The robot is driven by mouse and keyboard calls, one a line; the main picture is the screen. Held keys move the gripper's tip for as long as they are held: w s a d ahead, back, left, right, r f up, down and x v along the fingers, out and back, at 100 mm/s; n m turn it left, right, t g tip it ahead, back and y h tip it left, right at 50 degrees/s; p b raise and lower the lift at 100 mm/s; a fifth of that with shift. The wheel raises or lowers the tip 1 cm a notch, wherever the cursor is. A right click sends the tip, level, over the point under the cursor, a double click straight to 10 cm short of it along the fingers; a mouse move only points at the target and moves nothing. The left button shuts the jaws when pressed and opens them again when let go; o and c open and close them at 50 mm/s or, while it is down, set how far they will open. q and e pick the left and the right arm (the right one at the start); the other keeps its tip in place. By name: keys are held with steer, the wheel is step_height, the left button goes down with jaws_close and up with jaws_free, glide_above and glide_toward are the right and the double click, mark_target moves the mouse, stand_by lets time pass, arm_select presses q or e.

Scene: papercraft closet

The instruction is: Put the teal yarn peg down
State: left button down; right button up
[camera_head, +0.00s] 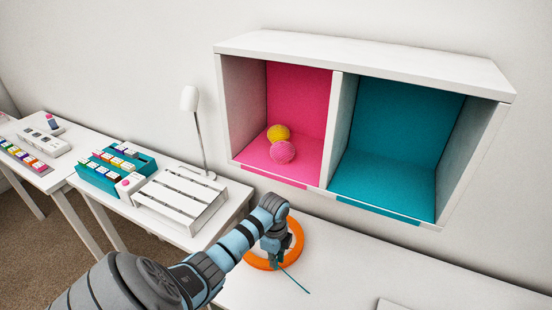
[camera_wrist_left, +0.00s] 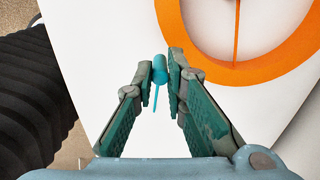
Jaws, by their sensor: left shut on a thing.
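The teal yarn peg (camera_wrist_left: 159,68) is a small teal cylinder with a thin teal strand, between the fingertips of my left gripper (camera_wrist_left: 165,75) in the left wrist view. In the head view my left gripper (camera_head: 272,252) is low over the white table, in front of the orange ring, and shut on the peg. There the peg's body is hidden by the gripper; only a teal strand (camera_head: 295,281) shows, pointing down to the right. I cannot tell whether the peg touches the table. My right gripper is not in view.
An orange ring (camera_head: 298,236) is right beside the gripper. A wall cubby (camera_head: 350,52) hangs above; its pink left compartment holds yellow (camera_head: 278,133) and pink (camera_head: 283,152) balls, its teal right compartment (camera_head: 400,130) is empty. A lamp (camera_head: 190,98) and slatted rack (camera_head: 180,200) stand left. The table's right is mostly clear.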

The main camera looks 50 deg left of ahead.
arm_select(q)
steer(key=shift+d+f+b, duration=0.1)
steer(key=shift+f+b, duration=0.35)
steer(key=shift+f, duration=1.55)
steer(key=shift+f, duration=0.2)
steer(key=c, duration=1.6)
jaws_free()
steer(key=shift+r, duration=0.1)
steer(key=shift+c, duration=0.2)
steer(key=shift+r, duration=0.2)
step_height(320, 180, up, 12)
steer(key=shift+p, duration=1.25)
